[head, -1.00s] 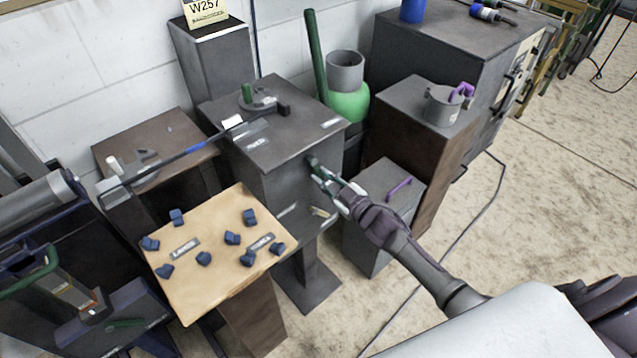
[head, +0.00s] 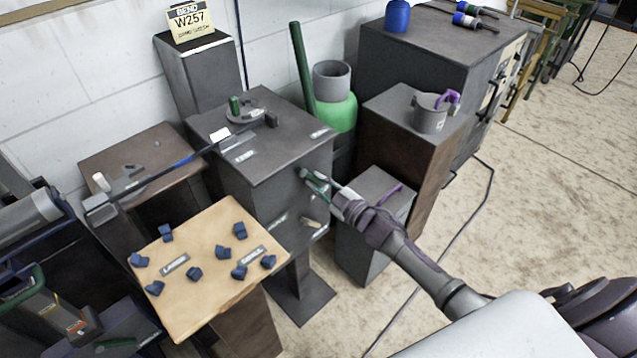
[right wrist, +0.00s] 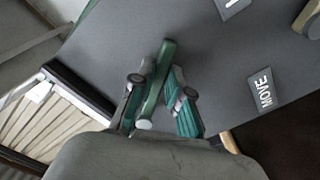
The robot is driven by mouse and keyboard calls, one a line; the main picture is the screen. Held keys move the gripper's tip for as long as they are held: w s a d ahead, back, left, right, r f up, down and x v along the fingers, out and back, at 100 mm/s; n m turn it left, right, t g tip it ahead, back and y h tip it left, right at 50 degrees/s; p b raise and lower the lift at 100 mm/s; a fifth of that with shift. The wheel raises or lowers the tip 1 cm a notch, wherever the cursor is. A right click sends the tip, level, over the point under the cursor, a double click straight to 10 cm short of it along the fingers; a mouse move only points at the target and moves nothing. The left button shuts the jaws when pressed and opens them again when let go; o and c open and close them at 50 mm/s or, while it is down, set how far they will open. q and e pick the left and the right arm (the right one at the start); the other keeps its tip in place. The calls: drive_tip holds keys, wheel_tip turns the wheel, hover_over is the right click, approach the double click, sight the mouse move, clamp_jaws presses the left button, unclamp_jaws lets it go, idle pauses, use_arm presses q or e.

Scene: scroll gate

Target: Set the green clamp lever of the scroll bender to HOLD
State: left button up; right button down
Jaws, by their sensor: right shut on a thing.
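The scroll bender (head: 270,165) is a dark grey box on a pedestal, with a round fixture and a green upright piece on top. The green clamp lever (right wrist: 158,78) is on its side face. In the right wrist view it is a green bar between my fingers, leaning slightly, with a pale round end near my palm. My right gripper (right wrist: 160,95) is shut on it. In the head view the right gripper (head: 318,183) reaches that face from the right and hides most of the lever. A MOVE label (right wrist: 262,88) is right of the lever. My left gripper is out of view.
A wooden board (head: 215,285) with several blue blocks stands in front of the bender. A low grey box (head: 365,240) with a purple handle stands close to my right arm. A green cylinder (head: 338,112) is behind. Open floor lies at the right.

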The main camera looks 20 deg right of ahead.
drive_tip(key=c, duration=1.1)
unclamp_jaws()
drive_tip(key=shift+s+d, duration=0.1)
drive_tip(key=shift+s, duration=0.15)
drive_tip(key=v, duration=1.1)
drive_tip(key=shift+s+d+r, duration=0.1)
drive_tip(key=shift+s+r, duration=0.05)
drive_tip(key=shift+s, duration=0.05)
